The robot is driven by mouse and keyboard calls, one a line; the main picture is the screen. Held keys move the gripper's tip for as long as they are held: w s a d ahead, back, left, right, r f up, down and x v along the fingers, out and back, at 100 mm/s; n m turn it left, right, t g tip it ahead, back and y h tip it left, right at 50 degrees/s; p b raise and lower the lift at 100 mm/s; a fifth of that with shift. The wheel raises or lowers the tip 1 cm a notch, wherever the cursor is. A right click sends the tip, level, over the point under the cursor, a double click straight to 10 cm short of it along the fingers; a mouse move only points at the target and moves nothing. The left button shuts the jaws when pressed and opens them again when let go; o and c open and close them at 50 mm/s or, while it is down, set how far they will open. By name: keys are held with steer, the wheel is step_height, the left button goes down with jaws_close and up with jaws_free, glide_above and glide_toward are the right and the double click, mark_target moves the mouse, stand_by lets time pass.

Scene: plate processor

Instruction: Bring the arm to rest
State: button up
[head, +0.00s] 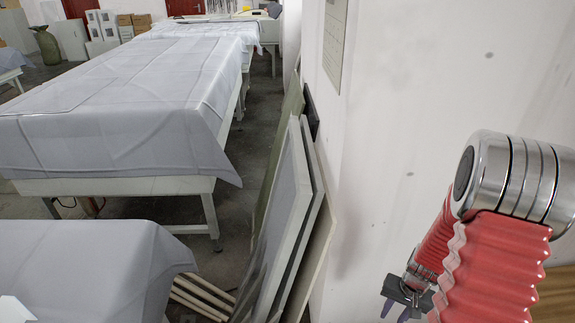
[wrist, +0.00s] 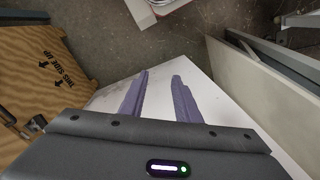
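My gripper (wrist: 160,82) shows in the wrist view with its two purple fingers apart and nothing between them. It points down toward a grey floor and a white surface. In the head view my gripper (head: 403,307) is at the lower right, partly cut off by the bottom edge. My red and silver arm is folded close to the white wall at the right.
Framed panels (head: 292,215) lean against the white wall (head: 450,70). Cloth-covered tables (head: 110,110) stand at the left. A wooden crate (wrist: 40,75) is at the left in the wrist view. A narrow strip of floor (head: 237,205) is free.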

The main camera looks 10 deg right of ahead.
steer(key=s+a+r+n+t, duration=0.1)
steer(key=s+a+r+n, duration=0.1)
steer(key=a+r, duration=0.5)
steer(key=s+a+r+n+t, duration=0.2)
steer(key=a+r, duration=0.5)
steer(key=r, duration=0.9)
steer(key=s+a+r+n+t, duration=0.2)
steer(key=a+r, duration=0.5)
steer(key=r, duration=0.5)
steer(key=shift+s+a+r+n+h, duration=0.3)
steer(key=shift+s+n, duration=0.2)
steer(key=shift+s, duration=0.45)
steer(key=shift+d, duration=0.1)
